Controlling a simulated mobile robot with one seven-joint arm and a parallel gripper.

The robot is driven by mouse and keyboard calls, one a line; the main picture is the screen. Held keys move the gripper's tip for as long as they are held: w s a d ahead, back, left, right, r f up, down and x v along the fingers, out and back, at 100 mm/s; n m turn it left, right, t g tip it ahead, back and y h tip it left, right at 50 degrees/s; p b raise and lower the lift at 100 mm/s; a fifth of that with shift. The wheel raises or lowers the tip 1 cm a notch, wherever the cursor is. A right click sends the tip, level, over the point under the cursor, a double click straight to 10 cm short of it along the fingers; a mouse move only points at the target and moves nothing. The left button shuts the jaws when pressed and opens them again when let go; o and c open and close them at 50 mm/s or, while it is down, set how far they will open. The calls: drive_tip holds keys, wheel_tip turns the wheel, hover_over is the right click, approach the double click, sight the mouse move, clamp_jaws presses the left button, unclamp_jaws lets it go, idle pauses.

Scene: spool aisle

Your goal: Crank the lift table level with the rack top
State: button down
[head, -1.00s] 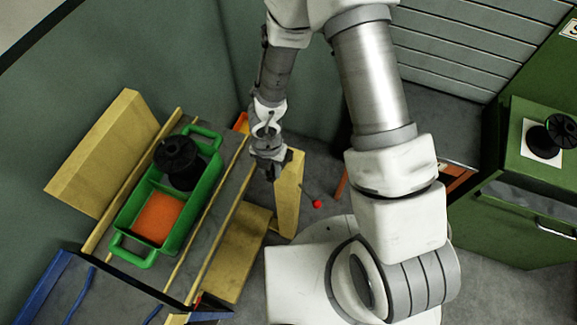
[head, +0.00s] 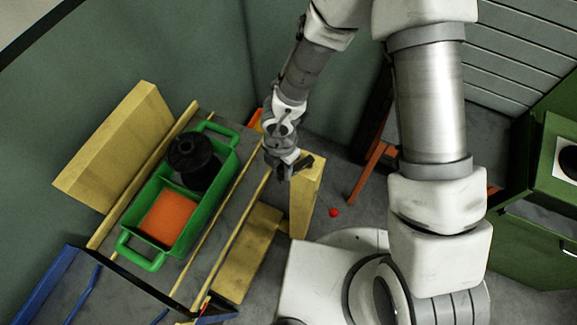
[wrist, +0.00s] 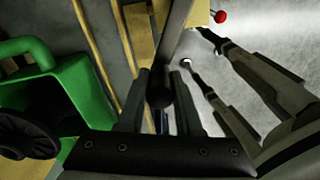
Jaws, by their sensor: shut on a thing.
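The lift table (head: 218,220) has a grey top between yellow rails and stands at the left in the head view. On it sits a green crate (head: 193,236) with a black spool (head: 193,158) and an orange block or pad (head: 168,217). My gripper (head: 283,172) is beside the table's right edge, near an upright yellow post (head: 303,205). In the wrist view my gripper (wrist: 159,100) is shut on a dark round crank knob (wrist: 160,94) at the end of a grey crank arm (wrist: 175,45). The fingers partly hide the knob. The rack top cannot be told apart with certainty.
A blue-edged frame (head: 45,285) is at the lower left. A yellow panel (head: 115,145) stands behind the table. A red ball (head: 333,213) shows near the post, over grey floor. Green cabinets (head: 535,215) are at the right.

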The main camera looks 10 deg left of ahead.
drive_tip(key=w+a+m+p, duration=0.1)
drive_tip(key=w+a+m, duration=0.2)
drive_tip(key=w+m, duration=0.4)
drive_tip(key=shift+w+a+r+m+p, duration=0.3)
drive_tip(key=shift+w+a+m, duration=0.1)
drive_tip(key=shift+w, duration=0.1)
drive_tip(key=shift+d+f, duration=0.1)
drive_tip(key=shift+w, duration=0.1)
idle(0.4)
drive_tip(key=c, duration=0.6)
unclamp_jaws()
drive_tip(key=shift+d, duration=0.15)
drive_tip(key=shift+f, duration=0.1)
wheel_tip(320, 180, up, 17)
drive_tip(key=shift+r+p, duration=0.2)
drive_tip(key=shift+p, duration=0.1)
